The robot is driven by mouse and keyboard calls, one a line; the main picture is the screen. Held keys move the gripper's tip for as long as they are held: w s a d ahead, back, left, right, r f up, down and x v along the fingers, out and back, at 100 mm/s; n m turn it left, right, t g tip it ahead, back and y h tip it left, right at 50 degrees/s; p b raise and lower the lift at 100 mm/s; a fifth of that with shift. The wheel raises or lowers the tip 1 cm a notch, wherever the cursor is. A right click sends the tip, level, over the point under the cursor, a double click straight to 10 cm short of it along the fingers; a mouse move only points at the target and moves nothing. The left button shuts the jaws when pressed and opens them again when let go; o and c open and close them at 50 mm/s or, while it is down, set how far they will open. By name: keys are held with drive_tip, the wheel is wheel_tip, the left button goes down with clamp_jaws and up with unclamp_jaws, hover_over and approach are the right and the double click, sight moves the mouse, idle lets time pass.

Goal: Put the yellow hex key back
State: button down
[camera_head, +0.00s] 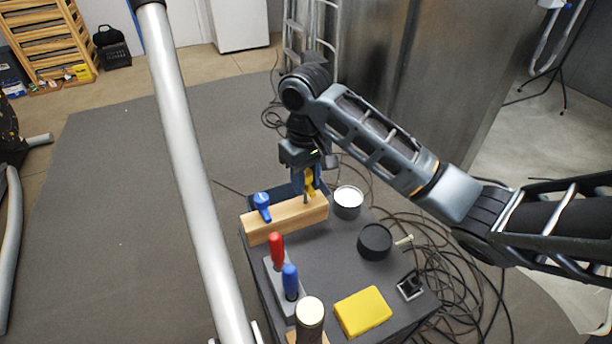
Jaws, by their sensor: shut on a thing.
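The yellow hex key (310,187) is between the fingers of my gripper (305,183), which is shut on it. Its shaft points down at the right part of the wooden block (283,220). I cannot tell whether the tip is in a hole or just above the block. A blue hex key (262,206) stands upright in the left part of the same block. The fingers hide part of the yellow handle.
The small dark table (330,262) also holds a white-topped can (348,201), a black round container (375,241), a yellow box (362,312), and red (276,250) and blue (290,281) handled tools in a grey holder. Cables lie on the floor at right.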

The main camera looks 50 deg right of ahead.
drive_tip(key=shift+f, duration=0.15)
drive_tip(key=shift+f+b, duration=0.45)
drive_tip(key=shift+f, duration=0.4)
drive_tip(key=shift+f, duration=0.15)
drive_tip(key=shift+f, duration=0.35)
idle(0.8)
drive_tip(key=c, duration=0.7)
unclamp_jaws()
